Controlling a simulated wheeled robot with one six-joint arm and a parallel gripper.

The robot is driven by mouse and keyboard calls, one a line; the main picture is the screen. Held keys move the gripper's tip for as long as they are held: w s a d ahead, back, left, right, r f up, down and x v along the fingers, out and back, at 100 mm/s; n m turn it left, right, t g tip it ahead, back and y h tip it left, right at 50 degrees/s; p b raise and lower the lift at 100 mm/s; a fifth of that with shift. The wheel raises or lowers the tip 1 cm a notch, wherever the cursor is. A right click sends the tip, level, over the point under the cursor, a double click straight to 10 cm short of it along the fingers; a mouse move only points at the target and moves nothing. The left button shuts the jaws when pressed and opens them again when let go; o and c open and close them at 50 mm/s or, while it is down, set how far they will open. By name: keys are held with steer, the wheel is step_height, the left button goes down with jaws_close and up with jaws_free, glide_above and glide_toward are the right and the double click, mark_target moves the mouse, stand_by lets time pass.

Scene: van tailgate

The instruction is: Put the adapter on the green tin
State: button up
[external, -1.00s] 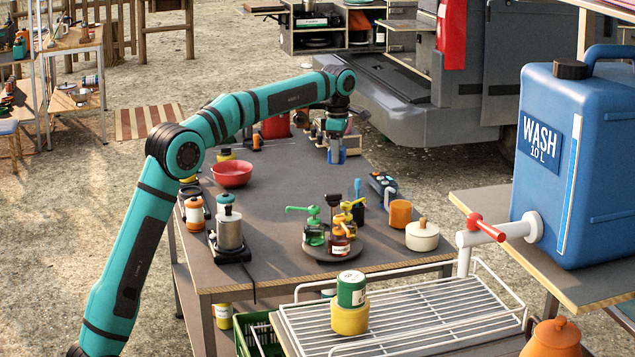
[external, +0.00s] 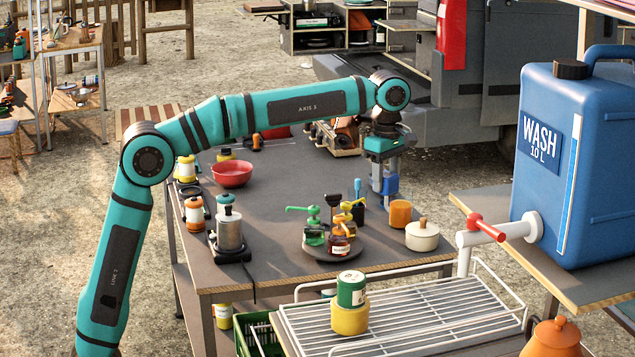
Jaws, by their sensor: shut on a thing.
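The green tin (external: 351,288) with a white label stands upright on a yellow tin (external: 349,318) on the white wire rack. My gripper (external: 384,190) points down over the table's right part, behind the orange mug and well behind the green tin. It is shut on a small blue piece, which looks like the adapter (external: 391,184). The fingers partly hide the piece, so its full shape cannot be told.
A dark turntable (external: 341,253) with several pump bottles stands between gripper and rack. An orange mug (external: 400,214) and a cream lidded pot (external: 422,236) are close by. The large blue water container (external: 590,170) with its red tap stands at right.

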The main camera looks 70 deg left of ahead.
steer(key=s+d+r+m, duration=0.1)
steer(key=s+d, duration=0.3)
steer(key=d, duration=0.4)
steer(key=s+d+r+m, duration=0.2)
steer(key=s+d, duration=0.1)
steer(key=d, duration=0.4)
steer(key=m, duration=0.3)
glide_toward(352, 277)
steer(key=shift+f, duration=3)
steer(key=o, duration=1)
steer(key=shift+f, duration=0.1)
step_height(352, 277, up, 12)
steer(key=shift+r, duration=0.15)
steer(key=shift+a, duration=0.1)
